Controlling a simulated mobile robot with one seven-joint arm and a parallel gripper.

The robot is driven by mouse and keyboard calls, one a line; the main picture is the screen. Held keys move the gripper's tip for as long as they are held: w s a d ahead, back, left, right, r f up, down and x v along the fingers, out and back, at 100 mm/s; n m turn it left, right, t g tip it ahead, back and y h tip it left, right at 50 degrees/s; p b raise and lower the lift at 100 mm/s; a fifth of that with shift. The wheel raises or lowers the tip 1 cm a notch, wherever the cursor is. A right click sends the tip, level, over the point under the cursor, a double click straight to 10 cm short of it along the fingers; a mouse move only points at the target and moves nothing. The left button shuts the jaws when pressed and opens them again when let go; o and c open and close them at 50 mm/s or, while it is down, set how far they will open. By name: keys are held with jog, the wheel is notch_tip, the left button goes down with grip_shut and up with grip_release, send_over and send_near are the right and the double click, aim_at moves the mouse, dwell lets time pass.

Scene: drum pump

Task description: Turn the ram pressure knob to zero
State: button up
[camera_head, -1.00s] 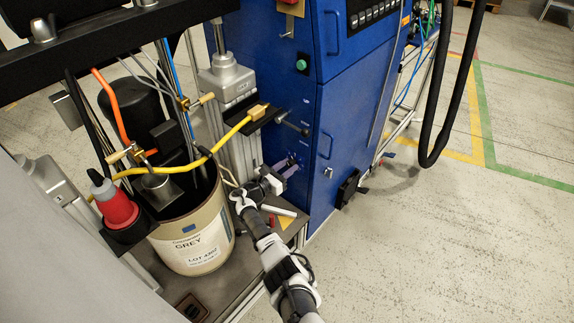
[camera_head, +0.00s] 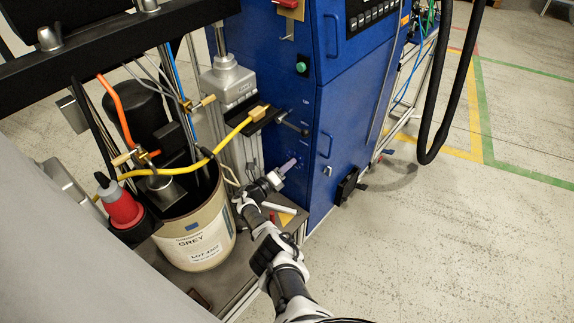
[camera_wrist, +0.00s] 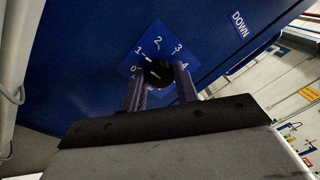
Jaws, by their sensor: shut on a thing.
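The ram pressure knob (camera_wrist: 158,72) is a round black knob on a blue dial plate (camera_wrist: 146,48) marked 0 to 4 in the wrist view. A pale mark shows on its face, but I cannot tell for sure which number it points to. My gripper (camera_wrist: 160,84) has one finger on each side of the knob and is shut on it. In the head view my gripper (camera_head: 290,165) reaches the lower front of the blue cabinet (camera_head: 340,110); the knob is hidden there.
A black lever (camera_head: 290,126) sticks out above my gripper. A "DOWN" label (camera_wrist: 239,24) is right of the dial. The floor at right is clear.

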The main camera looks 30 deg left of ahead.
jog(key=shift+d+f+n+t+y+p, duration=0.15)
jog(key=shift+n+y+p, duration=0.15)
jog(key=shift+n, duration=1.95)
jog(key=shift+n+t+y+p, duration=0.2)
jog(key=shift+n+p, duration=0.15)
jog(key=shift+n, duration=1.9)
jog(key=o, duration=1)
